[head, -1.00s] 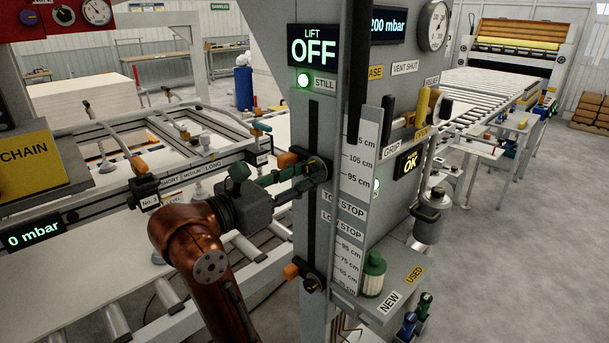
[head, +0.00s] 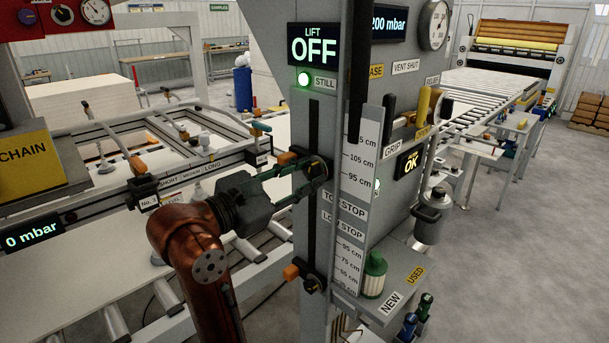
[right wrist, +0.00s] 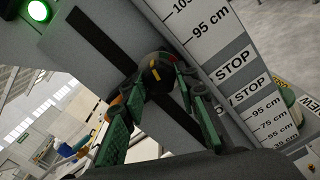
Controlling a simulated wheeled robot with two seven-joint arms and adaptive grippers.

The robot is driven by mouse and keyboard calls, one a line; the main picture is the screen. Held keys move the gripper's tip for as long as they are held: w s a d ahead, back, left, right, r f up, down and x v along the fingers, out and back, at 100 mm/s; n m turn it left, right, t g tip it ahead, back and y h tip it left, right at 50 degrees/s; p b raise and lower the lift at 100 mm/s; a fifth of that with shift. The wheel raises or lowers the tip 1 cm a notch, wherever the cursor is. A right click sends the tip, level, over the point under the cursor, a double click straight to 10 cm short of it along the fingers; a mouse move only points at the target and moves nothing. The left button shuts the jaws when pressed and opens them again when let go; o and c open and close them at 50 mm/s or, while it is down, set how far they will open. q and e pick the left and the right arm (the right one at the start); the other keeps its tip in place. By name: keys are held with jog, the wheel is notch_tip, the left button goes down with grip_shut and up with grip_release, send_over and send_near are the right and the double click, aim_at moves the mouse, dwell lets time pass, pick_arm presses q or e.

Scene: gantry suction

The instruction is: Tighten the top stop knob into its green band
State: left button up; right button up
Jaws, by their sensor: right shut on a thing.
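The top stop knob (head: 317,168) is a dark round knob on the slotted post, level with roughly the 95–105 cm marks. It also shows in the right wrist view (right wrist: 158,73), with red and yellow marks on its face and a small green patch at its edge. I cannot tell whether a mark lies in the green band. My right gripper (head: 311,176) is shut on the knob, with a green finger on each side; it also shows in the right wrist view (right wrist: 161,82). My left gripper is not in view.
The low stop knob (head: 311,283) sits lower on the same slot (head: 313,225). The height scale (head: 358,190) stands close right of the top knob. The lift display (head: 313,45) reads OFF, with a lit green STILL lamp (head: 303,80). A frame with suction cups (head: 185,170) lies left.

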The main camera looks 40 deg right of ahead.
jog(key=o, duration=1.1)
jog(key=shift+o, duration=0.2)
jog(key=a, duration=1.2)
jog(key=shift+s, duration=0.4)
